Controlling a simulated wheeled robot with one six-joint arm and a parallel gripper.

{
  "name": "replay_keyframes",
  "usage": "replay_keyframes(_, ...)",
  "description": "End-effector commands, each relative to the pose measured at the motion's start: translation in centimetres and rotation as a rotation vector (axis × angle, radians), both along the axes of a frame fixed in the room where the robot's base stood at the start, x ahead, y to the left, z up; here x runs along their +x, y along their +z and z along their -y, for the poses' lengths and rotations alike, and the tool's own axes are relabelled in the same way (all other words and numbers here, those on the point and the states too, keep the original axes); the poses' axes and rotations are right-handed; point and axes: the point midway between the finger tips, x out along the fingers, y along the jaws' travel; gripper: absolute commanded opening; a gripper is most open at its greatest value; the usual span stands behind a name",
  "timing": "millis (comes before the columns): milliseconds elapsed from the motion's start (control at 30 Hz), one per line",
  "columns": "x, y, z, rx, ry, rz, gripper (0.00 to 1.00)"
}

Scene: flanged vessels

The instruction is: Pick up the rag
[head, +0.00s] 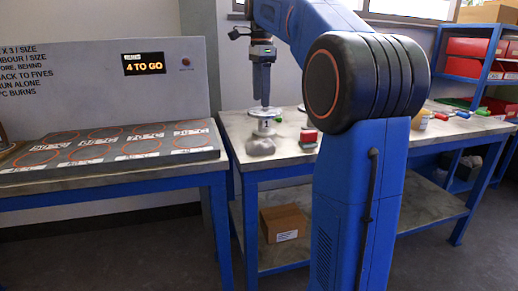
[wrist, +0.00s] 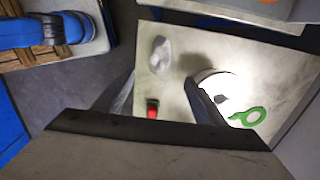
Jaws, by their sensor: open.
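The rag (head: 261,146) is a crumpled light grey lump near the front edge of the right workbench. In the wrist view the rag (wrist: 160,55) lies beyond my fingertips, on the pale bench top, and nothing grips it. My gripper (head: 264,103) points down over the bench, behind and above the rag in the head view. In the wrist view my gripper (wrist: 160,77) has its two fingers spread apart with nothing between them.
A marked panel table (head: 110,150) stands left.

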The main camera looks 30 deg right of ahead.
Motion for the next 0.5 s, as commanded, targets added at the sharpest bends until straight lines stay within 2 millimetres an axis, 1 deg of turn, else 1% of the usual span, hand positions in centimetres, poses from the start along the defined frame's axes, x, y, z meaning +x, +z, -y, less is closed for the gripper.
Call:
replay_keyframes(33,-0.2,-0.9,-0.1,0.001,0.001,-0.003,0.64)
replay_keyframes(300,-0.1,-5.7,-0.1,0.001,0.002,-0.003,0.64)
replay_keyframes(500,-0.1,-8.9,0.0,0.0,0.003,-0.001,0.64)
